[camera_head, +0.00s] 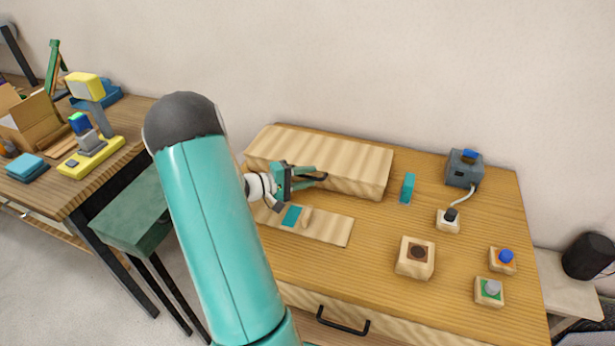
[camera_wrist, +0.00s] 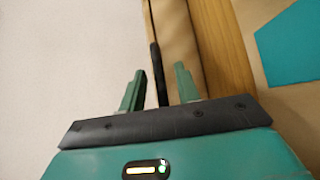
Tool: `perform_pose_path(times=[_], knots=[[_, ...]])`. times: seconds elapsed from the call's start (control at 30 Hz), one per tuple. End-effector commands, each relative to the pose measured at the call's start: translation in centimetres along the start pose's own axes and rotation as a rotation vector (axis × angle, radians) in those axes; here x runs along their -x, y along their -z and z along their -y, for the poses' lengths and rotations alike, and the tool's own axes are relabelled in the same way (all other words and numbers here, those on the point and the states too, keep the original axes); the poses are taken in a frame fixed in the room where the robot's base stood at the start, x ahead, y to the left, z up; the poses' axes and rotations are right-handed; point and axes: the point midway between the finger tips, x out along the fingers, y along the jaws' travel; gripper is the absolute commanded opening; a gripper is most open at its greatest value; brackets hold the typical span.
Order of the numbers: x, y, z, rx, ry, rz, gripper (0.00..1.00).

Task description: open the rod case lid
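The rod case (camera_head: 345,165) is a long pale wooden box at the back of the table, and its lid looks shut. My gripper (camera_head: 312,174) is at the case's front side, left of its middle. In the wrist view its two green fingers (camera_wrist: 160,88) stand apart. A thin dark bar (camera_wrist: 157,75), which looks like the lid's handle, lies between the fingers, with gaps visible on both sides. I cannot tell how deep the bar sits between them. No rods show inside.
A low pale board (camera_head: 335,228) with a teal patch (camera_head: 292,216) lies in front of the case. A teal block (camera_head: 407,188), a grey device (camera_head: 463,168) and a wooden block with a dark hole (camera_head: 416,256) stand to the right. A drawer handle (camera_head: 342,321) is at the front.

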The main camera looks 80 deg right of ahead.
Motion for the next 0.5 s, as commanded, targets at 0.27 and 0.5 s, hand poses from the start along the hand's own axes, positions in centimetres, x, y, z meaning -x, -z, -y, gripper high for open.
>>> perform_pose_path(times=[0.27, 0.5], knots=[[-0.58, 0.03, -0.01, 0.000, 0.000, -0.001, 0.32], [-0.56, 0.02, 0.02, 0.000, 0.001, -0.001, 0.01]])
